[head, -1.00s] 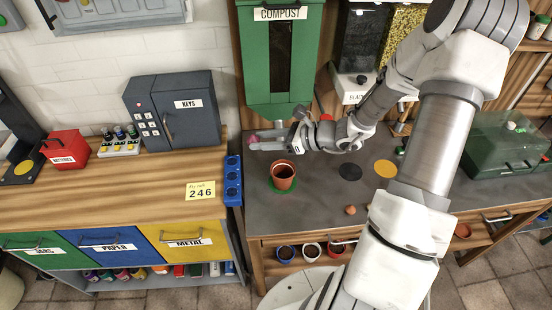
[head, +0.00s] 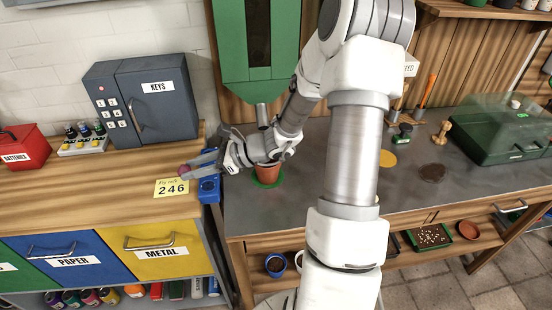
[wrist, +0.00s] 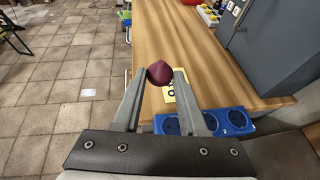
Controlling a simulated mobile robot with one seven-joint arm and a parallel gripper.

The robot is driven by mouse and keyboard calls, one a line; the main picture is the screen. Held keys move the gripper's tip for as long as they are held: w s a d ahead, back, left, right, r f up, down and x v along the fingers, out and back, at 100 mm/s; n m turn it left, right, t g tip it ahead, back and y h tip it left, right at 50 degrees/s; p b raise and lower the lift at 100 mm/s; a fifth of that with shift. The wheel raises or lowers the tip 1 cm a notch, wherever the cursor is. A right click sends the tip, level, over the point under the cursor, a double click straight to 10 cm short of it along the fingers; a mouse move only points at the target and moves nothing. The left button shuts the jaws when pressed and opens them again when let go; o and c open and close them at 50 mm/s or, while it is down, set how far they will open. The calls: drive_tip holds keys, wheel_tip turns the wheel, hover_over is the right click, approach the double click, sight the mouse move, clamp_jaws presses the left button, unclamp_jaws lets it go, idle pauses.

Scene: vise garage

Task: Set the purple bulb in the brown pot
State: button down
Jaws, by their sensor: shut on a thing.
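The purple bulb (wrist: 159,73) is held between the fingertips of my gripper (wrist: 155,85) in the wrist view. In the head view the bulb (head: 184,170) shows small at the tips of my gripper (head: 190,168), above the right end of the wooden counter by the yellow 246 note. The brown pot (head: 268,173) stands upright on a green disc (head: 267,181) on the grey bench, to the right of the bulb. My wrist hides the top of the pot, so its inside does not show.
A blue socket strip (head: 209,188) lies at the counter's right edge. A green compost dispenser (head: 256,50) hangs above the pot. The grey key cabinet (head: 155,98) stands behind on the counter. A green-lidded case (head: 510,135) is at right.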

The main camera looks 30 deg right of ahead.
wheel_tip(320, 180, down, 4)
drive_tip(key=b, duration=0.3)
drive_tip(key=shift+d+f, duration=0.1)
drive_tip(key=shift+d, duration=0.05)
drive_tip(key=s+d+r+m+t+h+b, duration=0.1)
drive_tip(key=s+d+r+m+t+h, duration=0.15)
drive_tip(key=d, duration=0.85)
drive_tip(key=s+d+r+m+t+h+b, duration=0.1)
drive_tip(key=s+d+r+m+t+h, duration=0.15)
drive_tip(key=d, duration=0.95)
drive_tip(key=shift+g, duration=0.5)
drive_tip(key=f+b, duration=0.3)
drive_tip(key=f, duration=0.1)
drive_tip(key=f+b, duration=0.2)
drive_tip(key=shift+w+b, duration=0.3)
drive_tip(key=shift+c, duration=1.9)
unclamp_jaws()
